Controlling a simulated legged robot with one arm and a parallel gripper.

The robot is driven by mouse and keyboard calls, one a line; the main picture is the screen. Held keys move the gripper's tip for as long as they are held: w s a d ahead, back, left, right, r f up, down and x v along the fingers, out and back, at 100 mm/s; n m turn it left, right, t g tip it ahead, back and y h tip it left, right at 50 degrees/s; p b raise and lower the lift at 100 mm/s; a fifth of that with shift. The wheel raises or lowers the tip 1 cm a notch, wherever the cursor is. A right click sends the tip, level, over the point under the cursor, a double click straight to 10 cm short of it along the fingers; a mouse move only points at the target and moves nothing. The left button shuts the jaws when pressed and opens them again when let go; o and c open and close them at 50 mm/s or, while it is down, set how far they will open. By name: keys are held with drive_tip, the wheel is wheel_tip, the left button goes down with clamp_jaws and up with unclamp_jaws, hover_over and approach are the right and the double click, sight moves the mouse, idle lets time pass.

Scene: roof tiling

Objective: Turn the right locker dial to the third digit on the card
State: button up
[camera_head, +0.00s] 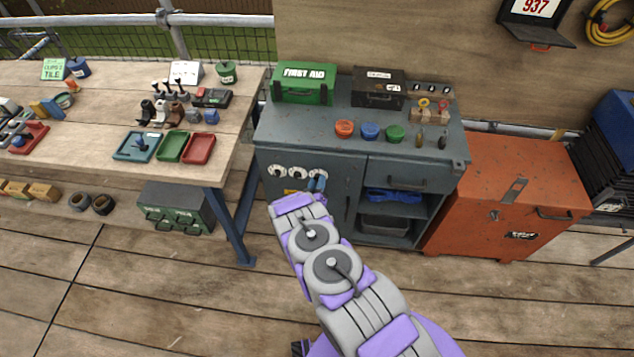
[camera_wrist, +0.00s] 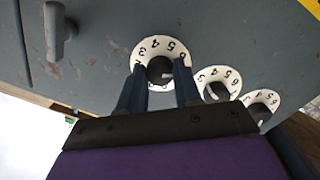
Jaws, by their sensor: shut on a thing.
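The card (camera_head: 537,7) on the wall case reads 937, with 7 as its third digit. The right locker dial (camera_head: 320,173) is a white disc on the grey cabinet. In the wrist view this dial (camera_wrist: 150,47) shows 4, 5 and 6 around its far rim. Its dark knob (camera_wrist: 159,69) carries a small pale mark. My gripper (camera_head: 317,186) reaches the dial from the front. Its blue fingers (camera_wrist: 160,88) are shut on the knob, one on each side, and hide part of the lower rim. The middle dial (camera_wrist: 215,84) and left dial (camera_wrist: 262,104) are beside it.
A grey door handle (camera_wrist: 58,30) is close beside the right dial; it also shows in the head view (camera_head: 347,201). A yellow label (camera_head: 294,191) is below the dials. The blue workbench leg (camera_head: 231,225) stands left of the cabinet. An orange cabinet (camera_head: 510,190) stands right.

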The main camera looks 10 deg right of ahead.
drive_tip(key=shift+s+a+f+m, duration=0.1)
drive_tip(key=shift+f+m, duration=0.1)
drive_tip(key=shift+m, duration=0.4)
drive_tip(key=o, duration=0.7)
drive_tip(key=shift+f, duration=0.15)
drive_tip(key=o, duration=0.3)
drive_tip(key=shift+r, duration=0.2)
drive_tip(key=shift+o, duration=0.2)
drive_tip(key=p+v, duration=0.3)
drive_tip(key=v, duration=1.4)
drive_tip(key=shift+p, duration=0.3)
drive_tip(key=shift+a+r, duration=0.1)
